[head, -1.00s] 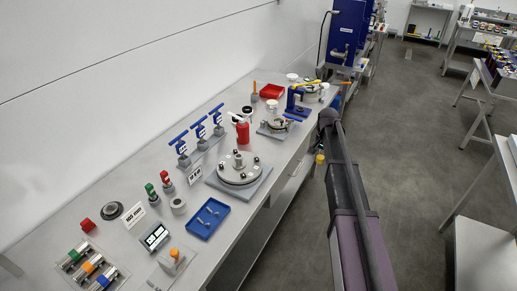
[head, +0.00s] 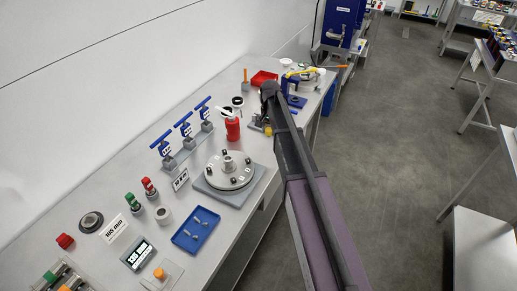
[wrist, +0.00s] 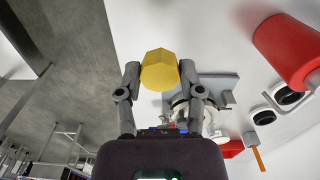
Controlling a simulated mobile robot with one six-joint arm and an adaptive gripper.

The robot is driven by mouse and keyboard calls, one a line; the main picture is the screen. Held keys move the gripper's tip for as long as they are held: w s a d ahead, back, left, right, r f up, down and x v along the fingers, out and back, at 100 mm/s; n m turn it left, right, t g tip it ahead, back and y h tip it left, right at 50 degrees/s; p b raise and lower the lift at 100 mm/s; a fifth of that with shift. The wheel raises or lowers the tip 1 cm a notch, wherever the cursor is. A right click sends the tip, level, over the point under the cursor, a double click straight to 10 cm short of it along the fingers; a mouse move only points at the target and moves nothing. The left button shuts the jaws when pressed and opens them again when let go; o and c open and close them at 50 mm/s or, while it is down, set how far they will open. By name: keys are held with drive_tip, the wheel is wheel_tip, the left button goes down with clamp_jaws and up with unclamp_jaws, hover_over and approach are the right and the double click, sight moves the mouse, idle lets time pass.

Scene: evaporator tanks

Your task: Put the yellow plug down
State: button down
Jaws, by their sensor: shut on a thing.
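The yellow plug (wrist: 159,70) is clamped between the two grey fingers of my gripper (wrist: 160,80) in the wrist view. Its many-sided end faces the camera. In the head view the yellow plug (head: 267,131) shows as a small patch below the end of my arm, at the bench's front part. My arm hides most of the gripper there. I cannot tell whether the plug touches anything beneath it.
Blue-handled valves (head: 183,143) line the wall side.

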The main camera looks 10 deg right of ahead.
drive_tip(key=shift+w+a+r, duration=0.1)
drive_tip(key=shift+a, duration=0.3)
drive_tip(key=s+f+b, duration=0.1)
drive_tip(key=s, duration=0.4)
drive_tip(key=s+a+f+b, duration=0.1)
drive_tip(key=s+f+b, duration=0.1)
drive_tip(key=s, duration=0.3)
drive_tip(key=s+a+f+b, duration=0.1)
drive_tip(key=s, duration=0.5)
drive_tip(key=shift+a+f, duration=0.2)
drive_tip(key=shift+w, duration=0.1)
drive_tip(key=w, duration=0.5)
drive_tip(key=w+d+f+b, duration=0.1)
drive_tip(key=w, duration=0.3)
drive_tip(key=w+d, duration=0.1)
drive_tip(key=w, duration=0.4)
drive_tip(key=shift+w+d+f+b, duration=0.1)
drive_tip(key=shift+w+f+b, duration=0.1)
drive_tip(key=shift+w+b, duration=0.15)
